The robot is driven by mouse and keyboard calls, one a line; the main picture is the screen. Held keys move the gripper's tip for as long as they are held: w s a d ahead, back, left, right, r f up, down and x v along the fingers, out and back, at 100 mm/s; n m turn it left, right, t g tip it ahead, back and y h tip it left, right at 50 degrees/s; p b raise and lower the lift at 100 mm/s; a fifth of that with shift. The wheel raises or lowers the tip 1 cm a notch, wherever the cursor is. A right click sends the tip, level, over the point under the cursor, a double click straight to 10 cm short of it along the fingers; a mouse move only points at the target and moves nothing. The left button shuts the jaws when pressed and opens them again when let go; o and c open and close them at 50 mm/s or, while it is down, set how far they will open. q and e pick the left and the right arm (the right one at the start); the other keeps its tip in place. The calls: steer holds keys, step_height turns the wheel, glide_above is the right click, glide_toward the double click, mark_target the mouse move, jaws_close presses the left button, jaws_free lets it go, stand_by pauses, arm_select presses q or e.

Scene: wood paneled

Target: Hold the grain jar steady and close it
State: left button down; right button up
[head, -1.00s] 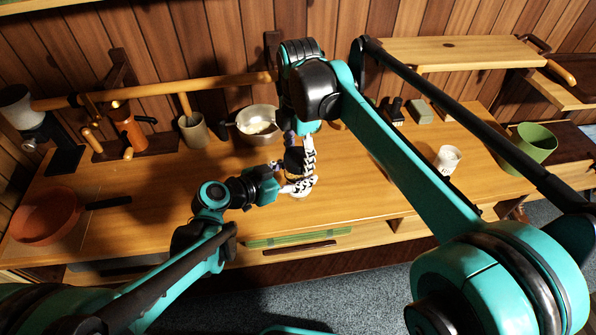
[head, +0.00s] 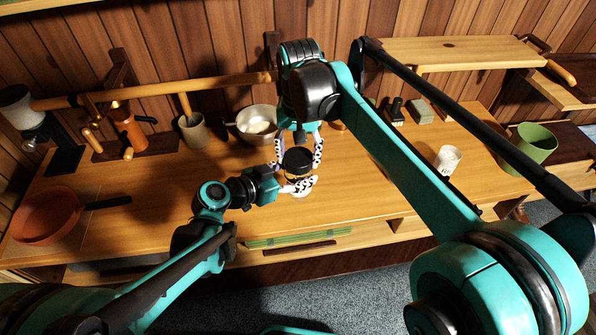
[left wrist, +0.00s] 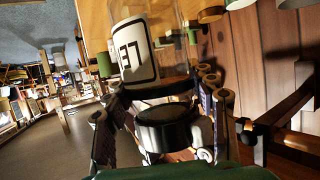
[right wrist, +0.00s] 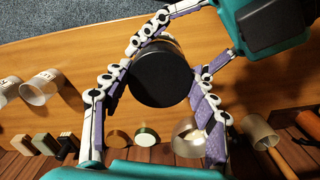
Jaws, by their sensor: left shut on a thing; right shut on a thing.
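The grain jar (left wrist: 137,50) shows in the left wrist view as clear glass with a white, dark-marked label. Its black lid (head: 298,158) faces up in the head view and is a dark disc in the right wrist view (right wrist: 160,72). My left gripper (head: 298,186) comes from the left and is shut around the jar's body. My right gripper (head: 299,152) reaches down from above, its fingers shut on opposite sides of the lid. Fingers hide much of the jar. I cannot tell how tightly the lid sits on it.
A metal pot (head: 257,121) and a crock (head: 193,130) stand behind the jar. An orange pan (head: 47,216) is at the left.

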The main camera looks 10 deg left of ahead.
steer(key=m, duration=0.7)
steer(key=shift+m, duration=0.4)
steer(key=o, duration=1.4)
steer(key=shift+c, duration=0.2)
steer(key=shift+r, duration=0.1)
step_height(320, 180, up, 12)
steer(key=shift+d, duration=0.15)
